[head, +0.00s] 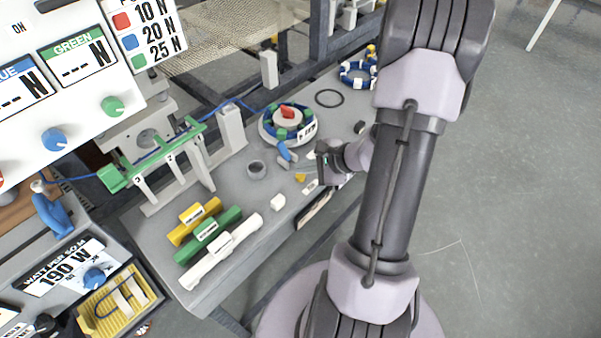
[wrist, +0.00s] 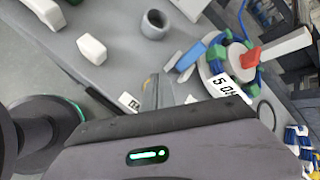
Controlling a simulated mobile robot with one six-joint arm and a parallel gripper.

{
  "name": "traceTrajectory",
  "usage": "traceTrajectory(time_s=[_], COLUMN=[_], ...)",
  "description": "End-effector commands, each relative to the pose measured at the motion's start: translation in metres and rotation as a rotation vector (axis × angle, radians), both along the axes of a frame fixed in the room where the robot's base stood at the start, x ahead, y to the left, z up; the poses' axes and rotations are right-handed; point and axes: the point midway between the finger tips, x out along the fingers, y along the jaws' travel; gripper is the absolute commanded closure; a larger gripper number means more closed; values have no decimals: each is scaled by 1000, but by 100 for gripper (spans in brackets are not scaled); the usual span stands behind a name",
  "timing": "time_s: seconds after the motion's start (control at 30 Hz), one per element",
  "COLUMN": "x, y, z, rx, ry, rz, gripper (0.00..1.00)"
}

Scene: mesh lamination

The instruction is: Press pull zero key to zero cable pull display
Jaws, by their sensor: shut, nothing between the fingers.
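My gripper (head: 318,157) is low over the grey bench, to the right of a round device, its fingers shut and empty. In the wrist view the gripper's dark body fills the bottom and its fingertips (wrist: 172,93) show near the middle. The round device (head: 287,125) has a blue and green ring, a red piece on top and a small white display (wrist: 226,85) on its side, whose digits I cannot read surely. A small yellow piece (head: 300,177) and a white label (head: 310,187) lie near the gripper. I cannot tell which thing is the pull zero key.
A white panel (head: 70,105) at upper left has dashed BLUE and GREEN newton displays. Yellow, green and white bars (head: 222,252) lie at the bench front. A grey cup (head: 257,169), a white block (head: 278,202) and a green-topped frame (head: 165,157) stand nearby.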

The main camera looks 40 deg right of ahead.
Motion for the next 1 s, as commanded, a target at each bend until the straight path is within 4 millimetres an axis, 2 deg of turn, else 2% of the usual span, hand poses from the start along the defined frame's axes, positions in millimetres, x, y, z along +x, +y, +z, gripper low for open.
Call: traceTrajectory(time_s=[0.1, 0.47, 1.0], x=[0, 0, 0], y=[0, 0, 0], z=[7, 10, 59], rx=[1, 1, 1], ry=[0, 0, 0], rz=[-1, -1, -1], gripper=[100, 100, 100])
